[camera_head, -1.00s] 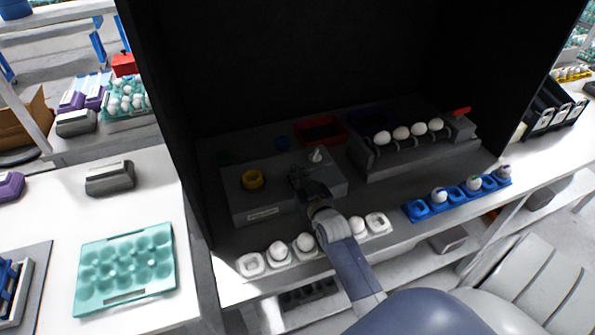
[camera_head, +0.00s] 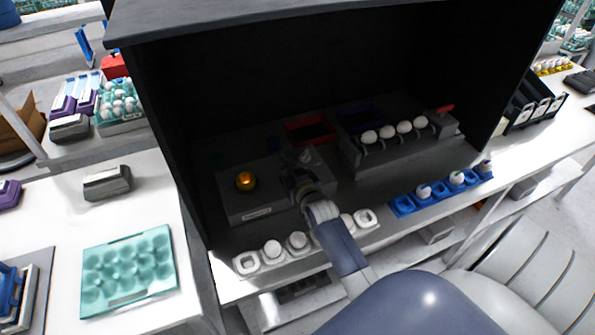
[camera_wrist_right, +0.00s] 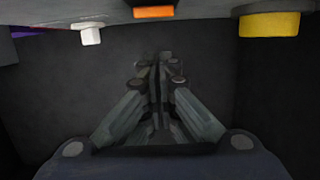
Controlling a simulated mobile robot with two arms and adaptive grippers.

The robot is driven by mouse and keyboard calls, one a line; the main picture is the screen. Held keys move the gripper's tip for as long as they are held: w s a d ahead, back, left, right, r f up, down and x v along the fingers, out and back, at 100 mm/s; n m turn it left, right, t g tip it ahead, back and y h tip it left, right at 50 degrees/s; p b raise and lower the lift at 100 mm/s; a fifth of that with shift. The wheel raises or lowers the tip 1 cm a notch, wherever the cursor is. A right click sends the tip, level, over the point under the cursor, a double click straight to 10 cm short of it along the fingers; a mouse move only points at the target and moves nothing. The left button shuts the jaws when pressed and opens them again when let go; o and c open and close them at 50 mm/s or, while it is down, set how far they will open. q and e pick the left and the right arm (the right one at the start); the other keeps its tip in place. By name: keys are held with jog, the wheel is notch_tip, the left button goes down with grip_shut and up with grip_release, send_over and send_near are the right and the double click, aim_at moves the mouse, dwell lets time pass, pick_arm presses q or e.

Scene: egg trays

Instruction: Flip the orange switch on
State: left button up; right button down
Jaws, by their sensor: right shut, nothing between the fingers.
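In the right wrist view an orange piece (camera_wrist_right: 153,12), likely the switch, shows at the top edge between a white toggle (camera_wrist_right: 92,36) and a yellow round part (camera_wrist_right: 269,24). In the head view a grey control box (camera_head: 245,210) stands inside the dark cabinet. Its round yellow-orange lamp (camera_head: 246,181) glows. The white toggle (camera_head: 306,156) is at its back right. My right gripper (camera_head: 291,174) is shut and empty over the box, between lamp and toggle, and hides the orange switch there. Its fingers (camera_wrist_right: 160,70) are together in the wrist view, apart from the orange piece. My left gripper is not in view.
White egg cups (camera_head: 246,263) line the cabinet's front edge under my right arm. A grey egg rack (camera_head: 375,160) with a red lever (camera_head: 445,108) and blue egg cups (camera_head: 402,206) stand to the right. The dark cabinet roof (camera_head: 300,22) and left wall (camera_head: 160,120) enclose the box.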

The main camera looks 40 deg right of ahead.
jog(key=shift+s+a+r+b, duration=0.2)
jog(key=shift+s+r+b, duration=0.2)
jog(key=shift+s, duration=0.1)
pick_arm(q)
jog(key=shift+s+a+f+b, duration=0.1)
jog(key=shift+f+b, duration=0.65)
jog(key=shift+b, duration=0.15)
pick_arm(e)
jog(key=r+v, duration=0.2)
jog(key=v, duration=0.7)
jog(key=shift+w, duration=0.25)
jog(key=shift+f, duration=0.15)
